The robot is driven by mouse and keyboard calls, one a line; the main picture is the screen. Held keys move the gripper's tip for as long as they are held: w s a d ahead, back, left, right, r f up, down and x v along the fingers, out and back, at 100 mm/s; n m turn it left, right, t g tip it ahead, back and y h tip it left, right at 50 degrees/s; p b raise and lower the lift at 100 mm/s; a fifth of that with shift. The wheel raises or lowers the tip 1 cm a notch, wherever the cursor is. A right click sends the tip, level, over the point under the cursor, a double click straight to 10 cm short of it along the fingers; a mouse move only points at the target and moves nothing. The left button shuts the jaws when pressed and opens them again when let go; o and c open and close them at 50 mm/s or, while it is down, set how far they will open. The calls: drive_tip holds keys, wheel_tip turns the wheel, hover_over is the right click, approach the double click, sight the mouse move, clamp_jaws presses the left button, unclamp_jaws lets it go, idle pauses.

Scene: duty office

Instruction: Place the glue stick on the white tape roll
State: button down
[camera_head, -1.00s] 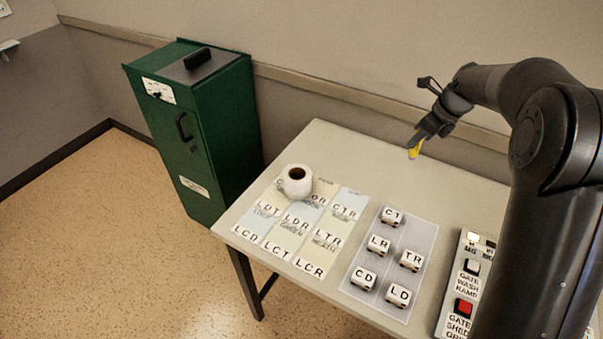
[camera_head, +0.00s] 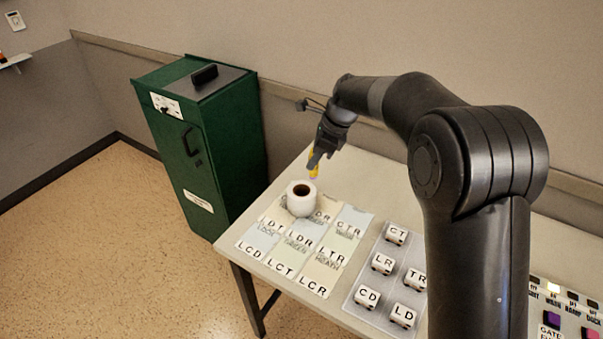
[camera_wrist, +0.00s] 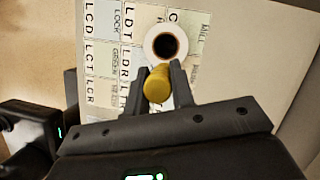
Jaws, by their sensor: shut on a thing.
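The glue stick (camera_head: 314,163) is yellow with a pale purple lower end, and my gripper (camera_head: 319,158) is shut on it. In the head view it is held above the table, close to the tape roll and slightly up and right of it. The white tape roll (camera_head: 301,199) lies flat on the lettered cards with its dark hole facing up. In the wrist view the glue stick's yellow end (camera_wrist: 157,84) shows between the two fingers, and the tape roll (camera_wrist: 151,43) is just beyond it. I cannot tell the exact height of the stick above the roll.
Lettered cards (camera_head: 299,240) cover the table's left part. A grey mat (camera_head: 383,290) with several lettered cubes lies to their right. A button panel (camera_head: 566,316) is at the far right, partly hidden by my arm. A green cabinet (camera_head: 219,160) stands left of the table.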

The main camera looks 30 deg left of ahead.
drive_tip(key=shift+a+x, duration=0.25)
drive_tip(key=shift+x, duration=1.5)
drive_tip(key=shift+a+x, duration=0.25)
drive_tip(key=shift+x, duration=1.45)
drive_tip(key=shift+w+r, duration=0.1)
drive_tip(key=shift+w, duration=0.05)
drive_tip(key=c, duration=1.2)
unclamp_jaws()
drive_tip(key=shift+c, duration=0.2)
drive_tip(key=v, duration=1.2)
drive_tip(key=shift+d+r, duration=0.1)
